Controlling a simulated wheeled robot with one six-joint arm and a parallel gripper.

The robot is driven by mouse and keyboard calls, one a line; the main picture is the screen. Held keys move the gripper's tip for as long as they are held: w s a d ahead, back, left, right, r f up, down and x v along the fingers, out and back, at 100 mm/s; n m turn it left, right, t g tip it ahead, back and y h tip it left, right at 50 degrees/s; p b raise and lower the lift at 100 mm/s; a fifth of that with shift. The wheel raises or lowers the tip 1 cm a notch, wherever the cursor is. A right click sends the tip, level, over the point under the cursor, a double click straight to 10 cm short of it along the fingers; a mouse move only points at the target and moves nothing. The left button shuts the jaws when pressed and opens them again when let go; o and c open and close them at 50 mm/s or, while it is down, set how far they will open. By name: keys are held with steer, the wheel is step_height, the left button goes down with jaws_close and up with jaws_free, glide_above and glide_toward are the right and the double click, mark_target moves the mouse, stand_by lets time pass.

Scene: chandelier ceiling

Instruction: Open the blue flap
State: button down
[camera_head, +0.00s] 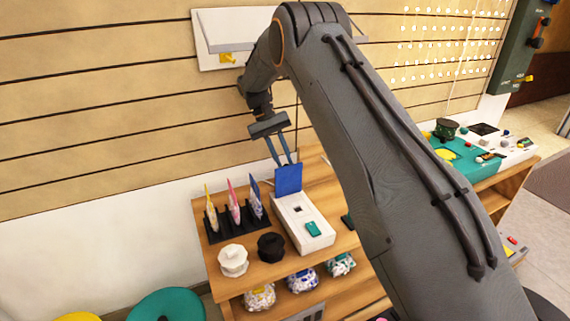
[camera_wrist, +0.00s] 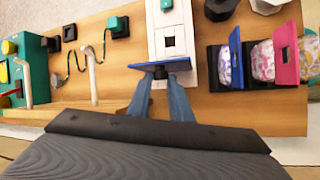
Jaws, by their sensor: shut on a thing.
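The blue flap (camera_head: 288,180) stands raised, close to upright, at the back end of a white box (camera_head: 304,222). In the wrist view the flap (camera_wrist: 150,65) shows nearly edge-on as a thin blue strip across the white box (camera_wrist: 171,40). My gripper (camera_head: 285,164) reaches down from behind, its two blue-grey fingers meeting the flap's upper part. In the wrist view my gripper (camera_wrist: 161,76) is shut on the flap, with a small dark part between the fingertips. The exact contact is partly hidden.
A black rack (camera_head: 238,224) with several coloured panels stands left of the box. A white jar (camera_head: 233,260) and a black jar (camera_head: 271,246) stand in front of it. A teal button (camera_head: 313,228) is on the box top. A slatted wall is close behind.

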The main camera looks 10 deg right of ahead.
steer(key=shift+a+f, duration=0.3)
steer(key=shift+a, duration=0.05)
steer(key=c, duration=1.6)
jaws_free()
steer(key=shift+a, duration=0.15)
steer(key=shift+c, duration=0.2)
steer(key=shift+d+r, duration=0.15)
steer(key=shift+d, duration=0.2)
steer(key=shift+s, duration=0.1)
